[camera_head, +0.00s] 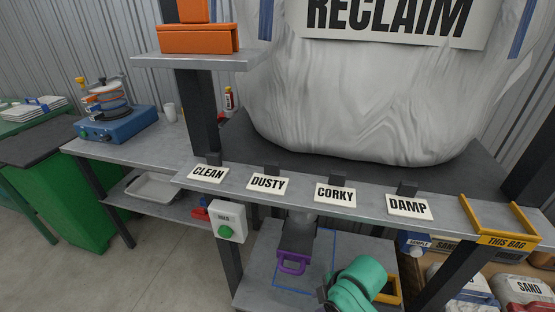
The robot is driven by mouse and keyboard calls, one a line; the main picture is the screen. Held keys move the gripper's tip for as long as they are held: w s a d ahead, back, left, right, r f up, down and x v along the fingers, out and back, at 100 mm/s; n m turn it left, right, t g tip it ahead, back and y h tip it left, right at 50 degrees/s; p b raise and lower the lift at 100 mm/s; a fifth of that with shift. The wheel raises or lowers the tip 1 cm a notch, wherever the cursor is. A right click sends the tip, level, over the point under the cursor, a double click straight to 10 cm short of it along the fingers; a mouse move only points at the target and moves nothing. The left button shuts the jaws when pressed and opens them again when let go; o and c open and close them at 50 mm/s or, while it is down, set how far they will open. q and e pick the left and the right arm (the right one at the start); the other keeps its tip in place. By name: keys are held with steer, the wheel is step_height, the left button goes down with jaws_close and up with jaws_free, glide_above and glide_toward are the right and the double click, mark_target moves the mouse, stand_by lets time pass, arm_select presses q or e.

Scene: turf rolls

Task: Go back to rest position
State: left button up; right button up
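My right arm and gripper (330,291) show at the bottom of the view as a teal rounded body with dark parts, in front of the lower shelf. The fingers are not clear, so I cannot tell whether the gripper is open or shut, and no held object can be made out. My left gripper is not in view.
A shelf edge (320,212) with CLEAN, DUSTY, CORKY and DAMP cards runs above the arm. A big white RECLAIM bag (365,110) hangs behind. A purple-handled tool (292,263) lies just left of my arm. Sand bags (520,287) are at right; open floor (150,275) is at left.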

steer(key=s+d+r+m+t+h, duration=0.1)
steer(key=s+d+m, duration=0.4)
steer(key=m, duration=0.4)
steer(key=s+d+m+h, duration=0.2)
steer(key=s+d+m, duration=0.1)
steer(key=d+m, duration=0.55)
steer(key=s+f+g, duration=0.1)
steer(key=s+f, duration=0.2)
steer(key=f, duration=2.1)
steer(key=s+d+f+g, duration=0.1)
steer(key=s+f, duration=1.1)
steer(key=s, duration=0.4)
steer(key=shift+d+f, duration=0.15)
steer(key=shift+d, duration=0.25)
